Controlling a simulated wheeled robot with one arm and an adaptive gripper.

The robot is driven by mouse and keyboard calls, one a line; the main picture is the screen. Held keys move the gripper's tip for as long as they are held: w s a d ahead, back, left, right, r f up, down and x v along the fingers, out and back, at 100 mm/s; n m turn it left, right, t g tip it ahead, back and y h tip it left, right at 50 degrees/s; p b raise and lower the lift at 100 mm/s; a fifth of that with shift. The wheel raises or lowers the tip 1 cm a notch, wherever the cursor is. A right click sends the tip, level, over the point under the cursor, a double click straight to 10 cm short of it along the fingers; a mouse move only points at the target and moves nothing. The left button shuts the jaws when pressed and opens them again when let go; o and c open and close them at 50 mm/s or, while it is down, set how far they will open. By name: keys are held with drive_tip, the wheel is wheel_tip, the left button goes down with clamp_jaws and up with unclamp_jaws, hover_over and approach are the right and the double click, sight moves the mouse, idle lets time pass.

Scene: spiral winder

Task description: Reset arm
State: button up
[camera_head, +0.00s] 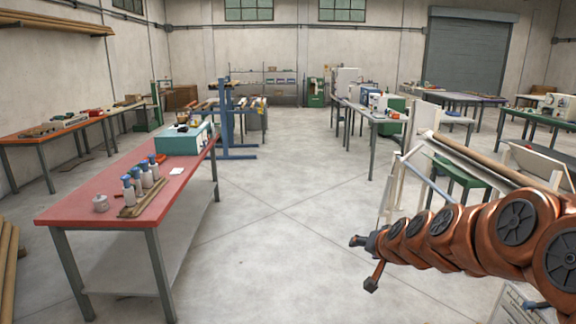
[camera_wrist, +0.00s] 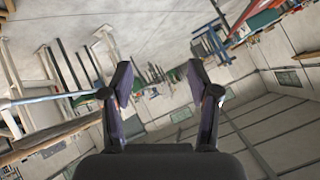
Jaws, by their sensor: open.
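In the head view my arm, with copper-coloured links, reaches in from the right edge. My gripper (camera_head: 364,262) is at its left end, over open floor to the right of the red-topped table. In the wrist view my gripper (camera_wrist: 160,82) shows two dark fingers standing well apart, with nothing between them. The wrist picture is tilted, with floor at the top and walls and ceiling at the lower right.
A red-topped table (camera_head: 85,203) on the left bears a teal machine (camera_head: 183,140) and several blue-capped bottles. A white frame with a wooden roller (camera_head: 480,160) stands behind my arm. The middle floor (camera_head: 285,215) is clear. Other worktables stand further back.

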drive_tip(key=s+a+f+n+g, duration=0.2)
drive_tip(key=s+a+g, duration=0.1)
drive_tip(key=s, duration=1.2)
drive_tip(key=s+a+f+n+g, duration=0.2)
drive_tip(key=s+g, duration=0.3)
drive_tip(key=s, duration=1)
drive_tip(key=shift+a+n, duration=0.3)
drive_tip(key=shift+a, duration=0.25)
drive_tip(key=s+d+g, duration=0.1)
drive_tip(key=s, duration=0.3)
drive_tip(key=s+d+g+h, duration=0.1)
drive_tip(key=s, duration=0.4)
drive_tip(key=s+d+f+g+h, duration=0.1)
drive_tip(key=s+d, duration=0.1)
drive_tip(key=s, duration=0.3)
drive_tip(key=shift+s+g, duration=0.15)
drive_tip(key=shift+g, duration=0.25)
drive_tip(key=shift+c, duration=0.2)
